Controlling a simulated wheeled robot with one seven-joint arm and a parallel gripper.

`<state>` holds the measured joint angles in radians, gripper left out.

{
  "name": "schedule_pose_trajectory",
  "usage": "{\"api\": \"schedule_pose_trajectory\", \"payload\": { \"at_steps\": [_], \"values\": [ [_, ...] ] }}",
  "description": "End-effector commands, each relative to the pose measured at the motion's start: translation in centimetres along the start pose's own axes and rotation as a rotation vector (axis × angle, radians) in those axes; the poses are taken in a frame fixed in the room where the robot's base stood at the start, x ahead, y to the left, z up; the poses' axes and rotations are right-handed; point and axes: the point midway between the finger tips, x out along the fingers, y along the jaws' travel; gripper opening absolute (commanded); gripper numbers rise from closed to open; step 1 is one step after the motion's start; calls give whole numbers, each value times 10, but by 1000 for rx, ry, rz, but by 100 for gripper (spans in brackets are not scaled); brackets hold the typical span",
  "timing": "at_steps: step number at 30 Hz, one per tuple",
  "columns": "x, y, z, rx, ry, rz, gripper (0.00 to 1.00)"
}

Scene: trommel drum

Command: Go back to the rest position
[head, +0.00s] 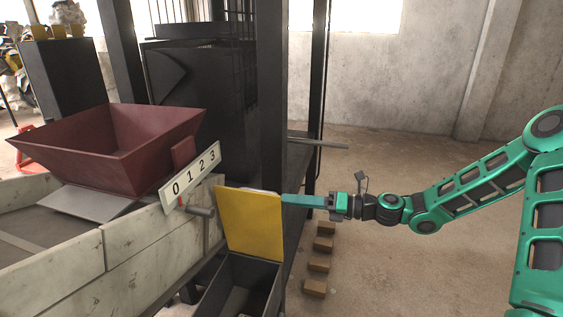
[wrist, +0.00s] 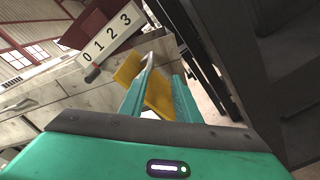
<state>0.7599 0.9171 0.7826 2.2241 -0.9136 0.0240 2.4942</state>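My gripper (head: 286,199) reaches in from the right in the head view, its tips beside the right edge of an upright yellow plate (head: 250,222). In the wrist view my gripper (wrist: 163,78) has its two fingers spread apart. The yellow plate (wrist: 158,98) shows between and beyond them. I cannot tell whether a finger touches the plate. The plate stands at the top of a dark open bin (head: 236,285). My arm stretches across the right side of the head view, roughly level near the gripper.
A dark red hopper (head: 115,148) and a 0-1-2-3 scale (head: 190,173) with a red-marked lever (head: 198,210) stand left of the plate. A black post (head: 270,100) rises close behind the gripper. Several brown blocks (head: 319,264) lie on the floor. Open floor lies to the right.

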Motion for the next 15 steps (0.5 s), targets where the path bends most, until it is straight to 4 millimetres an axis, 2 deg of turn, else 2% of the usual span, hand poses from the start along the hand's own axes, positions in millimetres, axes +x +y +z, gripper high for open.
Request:
{"api": "schedule_pose_trajectory", "payload": {
  "at_steps": [8, 11, 15],
  "values": [
    [-25, -18, -59, -359, 292, -116, 30],
    [-45, -25, -82, -516, 438, -145, 30],
    [-84, -33, -108, -738, 661, -164, 30]
  ]
}}
